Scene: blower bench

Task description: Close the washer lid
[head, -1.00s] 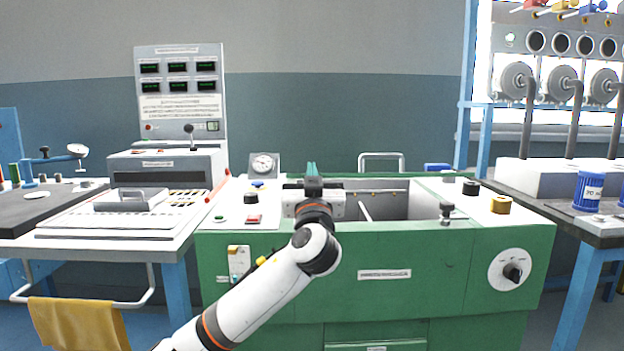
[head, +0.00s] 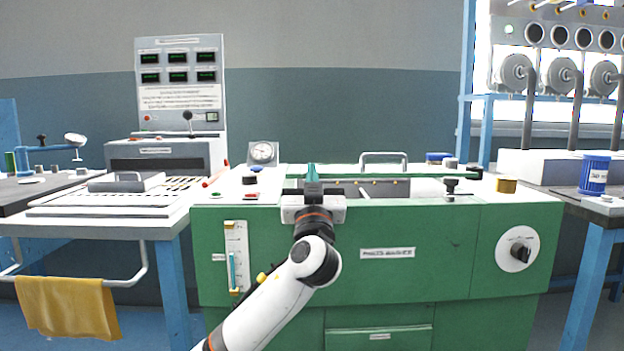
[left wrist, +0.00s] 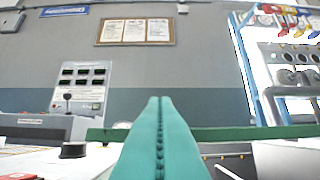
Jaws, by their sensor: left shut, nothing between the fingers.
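The washer is the green bench (head: 385,255) with a pale top and an open basin (head: 390,188) in the middle. The basin's inside shows, so it is uncovered. A metal handle (head: 383,156) stands up behind the basin; it seems to belong to the lid, whose panel I cannot make out clearly. My left gripper (head: 312,172) is upright at the front left of the basin, its teal fingers shut and empty. In the left wrist view the shut fingers (left wrist: 160,135) point towards the back wall, with a green bar (left wrist: 225,132) beyond them. My right gripper is not in view.
A dial gauge (head: 263,153) and a black knob (head: 250,179) stand left of the basin. A dark clamp knob (head: 450,186) and a brass cylinder (head: 506,185) are on the right. A blue can (head: 594,175) stands on the right-hand table.

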